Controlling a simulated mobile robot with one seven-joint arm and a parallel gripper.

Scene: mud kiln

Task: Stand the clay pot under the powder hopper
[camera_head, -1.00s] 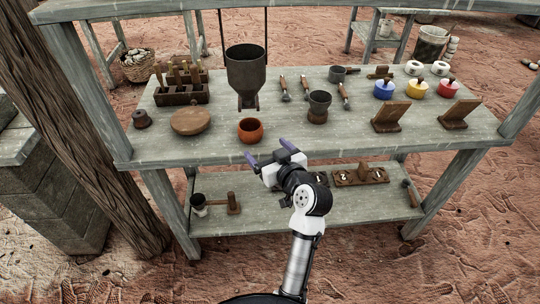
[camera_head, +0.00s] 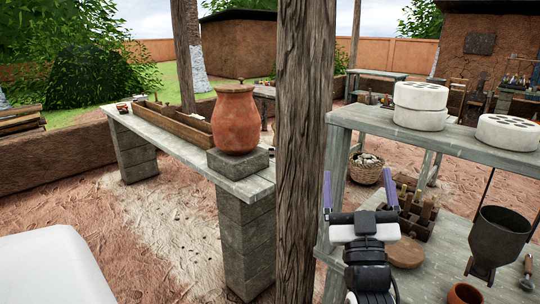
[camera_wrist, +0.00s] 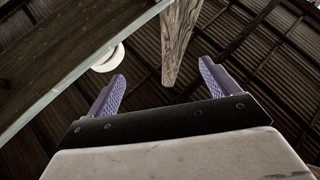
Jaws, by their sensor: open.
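In the head view, the powder hopper (camera_head: 497,243) is a dark metal funnel hanging above the workbench at the right. A small terracotta pot (camera_head: 465,293) stands on the workbench just below and left of the hopper's lower end, partly cut off by the frame's bottom. A large lidded reddish clay pot (camera_head: 235,122) stands upright on a grey block at the left bench's near end. My gripper (camera_head: 359,190) is open and empty, pointing upward in front of the workbench's left end, apart from both pots. The wrist view shows its two purple fingers (camera_wrist: 163,90) spread wide, with nothing between them.
A thick wooden post (camera_head: 303,150) stands between the left bench (camera_head: 180,140) and the workbench. The workbench's upper shelf (camera_head: 450,138) bears white discs. A wooden tool rack (camera_head: 417,210) and round wooden disc (camera_head: 405,252) are behind my gripper. Sandy ground lies open at left.

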